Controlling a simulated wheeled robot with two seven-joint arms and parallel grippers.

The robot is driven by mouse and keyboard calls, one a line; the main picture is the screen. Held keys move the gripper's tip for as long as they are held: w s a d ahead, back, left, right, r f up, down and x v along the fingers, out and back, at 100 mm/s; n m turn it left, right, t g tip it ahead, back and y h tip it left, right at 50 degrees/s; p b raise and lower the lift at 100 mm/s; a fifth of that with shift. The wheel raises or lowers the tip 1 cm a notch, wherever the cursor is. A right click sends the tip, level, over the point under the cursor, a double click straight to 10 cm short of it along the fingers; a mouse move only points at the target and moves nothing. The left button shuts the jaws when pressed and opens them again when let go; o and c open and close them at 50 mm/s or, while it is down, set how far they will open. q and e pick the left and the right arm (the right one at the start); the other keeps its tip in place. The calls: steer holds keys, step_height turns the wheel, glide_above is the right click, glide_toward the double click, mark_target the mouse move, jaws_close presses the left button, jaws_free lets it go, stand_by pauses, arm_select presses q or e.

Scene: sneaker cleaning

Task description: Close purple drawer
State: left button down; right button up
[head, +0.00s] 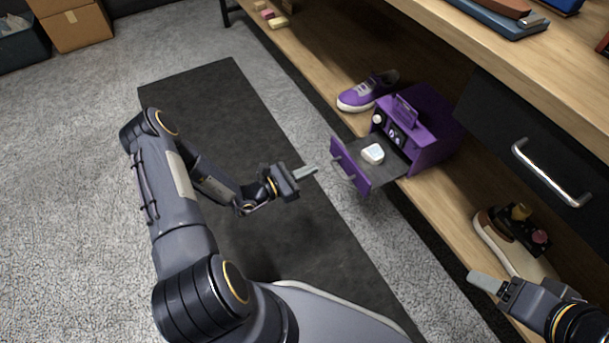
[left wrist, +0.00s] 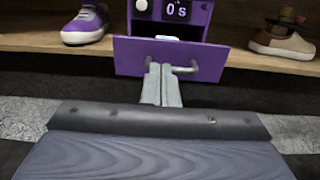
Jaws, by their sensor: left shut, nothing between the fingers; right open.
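The purple drawer (head: 350,167) is pulled out from the purple box (head: 431,128) on the low wooden shelf. A small white object (head: 373,154) lies inside it. My left gripper (head: 316,170) is shut and empty, pointing at the drawer front with a small gap in the head view. In the left wrist view the drawer front (left wrist: 210,62) faces me, and the left fingertips (left wrist: 153,68) overlap it just left of its handle (left wrist: 184,70); contact cannot be told. My right gripper (head: 474,283) is at the lower right, away from the drawer; only part of it shows.
A purple sneaker (head: 357,95) stands beside the box, and a brown and white shoe (head: 492,240) sits further right on the shelf. A dark drawer with a metal handle (head: 551,172) hangs above. The dark mat (head: 200,95) in front is clear.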

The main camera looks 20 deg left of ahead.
mark_target(345, 154)
arm_select(q)
steer(key=b+x, duration=0.2)
steer(key=x, duration=0.6)
steer(key=shift+d+f+b, duration=0.1)
steer(key=shift+f+b, duration=0.05)
steer(key=shift+b, duration=0.2)
steer(key=shift+w+d, duration=0.4)
steer(key=shift+w, duration=0.2)
arm_select(e)
step_height(345, 154, down, 4)
steer(key=shift+r, duration=0.15)
arm_select(q)
steer(key=shift+w+r, duration=0.1)
steer(key=shift+r, duration=0.1)
arm_select(e)
steer(key=shift+w+r, duration=0.1)
